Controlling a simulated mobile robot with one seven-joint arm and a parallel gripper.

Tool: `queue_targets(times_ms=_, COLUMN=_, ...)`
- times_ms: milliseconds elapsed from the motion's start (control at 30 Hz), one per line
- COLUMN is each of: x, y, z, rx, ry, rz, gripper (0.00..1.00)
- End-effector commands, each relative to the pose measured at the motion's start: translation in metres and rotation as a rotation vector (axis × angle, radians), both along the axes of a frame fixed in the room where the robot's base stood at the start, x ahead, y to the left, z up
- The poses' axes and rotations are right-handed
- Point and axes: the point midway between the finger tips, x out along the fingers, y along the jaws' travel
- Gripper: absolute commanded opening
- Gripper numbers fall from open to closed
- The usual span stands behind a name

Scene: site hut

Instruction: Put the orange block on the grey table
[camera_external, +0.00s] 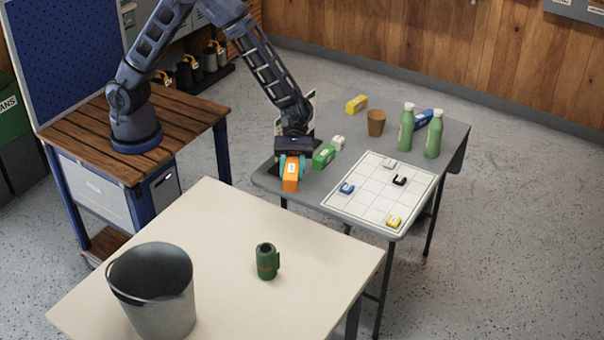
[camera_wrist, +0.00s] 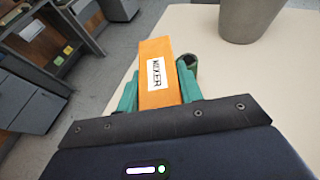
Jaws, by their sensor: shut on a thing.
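The orange block (camera_external: 291,175) is held in my gripper (camera_external: 293,163), near the left front edge of the grey table (camera_external: 318,190). It looks held over or just beyond that edge; I cannot tell the height of the gap. In the wrist view the orange block (camera_wrist: 158,70), with a white label reading MIXER, sits between the teal fingers of my gripper (camera_wrist: 160,88), which are shut on it. A cream table and the floor show beyond it there.
A green block (camera_external: 323,157) and a small white object (camera_external: 338,142) lie right of my gripper. A white grid board (camera_external: 362,209) with several pieces covers the table's right front. A brown cup (camera_external: 376,124), green bottles (camera_external: 406,128) and a yellow block (camera_external: 356,104) stand farther back.

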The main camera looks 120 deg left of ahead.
Motion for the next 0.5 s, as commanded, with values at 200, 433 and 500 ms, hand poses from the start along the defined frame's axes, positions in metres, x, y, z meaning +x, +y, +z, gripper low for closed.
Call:
queue_targets(times_ms=200, x=-0.013, y=0.007, z=-0.022, rx=0.000, ry=0.002, rz=-0.327, gripper=0.07)
queue_targets(times_ms=433, x=-0.033, y=0.027, z=-0.046, rx=0.000, ry=0.002, rz=-0.723, gripper=0.07)
queue_targets(times_ms=500, x=-0.039, y=0.037, z=-0.053, rx=0.000, ry=0.003, rz=-0.844, gripper=0.07)
